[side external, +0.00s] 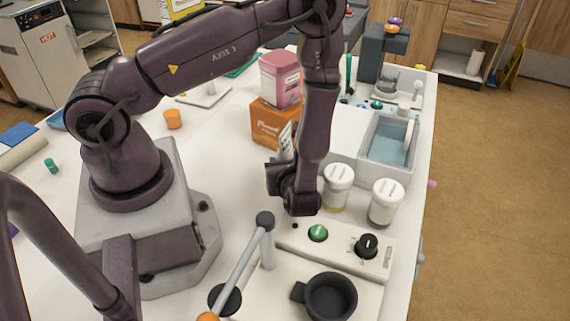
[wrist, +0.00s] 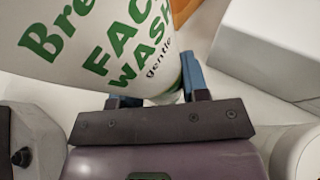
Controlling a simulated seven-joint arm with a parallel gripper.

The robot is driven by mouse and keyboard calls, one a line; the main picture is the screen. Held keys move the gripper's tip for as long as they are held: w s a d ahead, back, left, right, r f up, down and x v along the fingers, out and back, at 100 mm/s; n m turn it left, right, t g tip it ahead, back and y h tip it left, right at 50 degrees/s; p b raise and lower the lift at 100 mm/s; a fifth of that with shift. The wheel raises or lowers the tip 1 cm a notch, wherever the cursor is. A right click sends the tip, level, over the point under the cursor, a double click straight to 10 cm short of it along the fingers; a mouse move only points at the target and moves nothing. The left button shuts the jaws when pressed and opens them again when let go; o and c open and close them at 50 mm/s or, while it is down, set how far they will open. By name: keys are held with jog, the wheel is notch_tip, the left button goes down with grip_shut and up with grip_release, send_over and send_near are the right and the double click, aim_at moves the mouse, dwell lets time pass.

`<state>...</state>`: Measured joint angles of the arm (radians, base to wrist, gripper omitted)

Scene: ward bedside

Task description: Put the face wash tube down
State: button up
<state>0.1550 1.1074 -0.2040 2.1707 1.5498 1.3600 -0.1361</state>
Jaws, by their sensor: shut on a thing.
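The face wash tube (wrist: 112,48) is white with green lettering and fills the upper left of the wrist view. My gripper (wrist: 158,90) is shut on it, with one blue fingertip on each side of its lower right part. In the side external view a small part of the tube (side external: 285,138) shows beside my forearm, in front of an orange box. My fingers are mostly hidden there behind my wrist. I cannot tell whether the tube touches the table.
The orange box (side external: 268,122) carries a pink container (side external: 280,78). Two white-lidded jars (side external: 338,190) and a grey basin (side external: 400,172) stand to the right. A button panel (side external: 345,245) is in front. Bare white tabletop (side external: 215,140) lies left of the orange box.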

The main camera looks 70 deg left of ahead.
jog(key=shift+f, duration=0.25)
jog(key=shift+f, duration=0.45)
jog(key=o, duration=0.9)
jog(key=shift+a, duration=0.1)
jog(key=shift+o, duration=0.2)
jog(key=shift+r, duration=0.15)
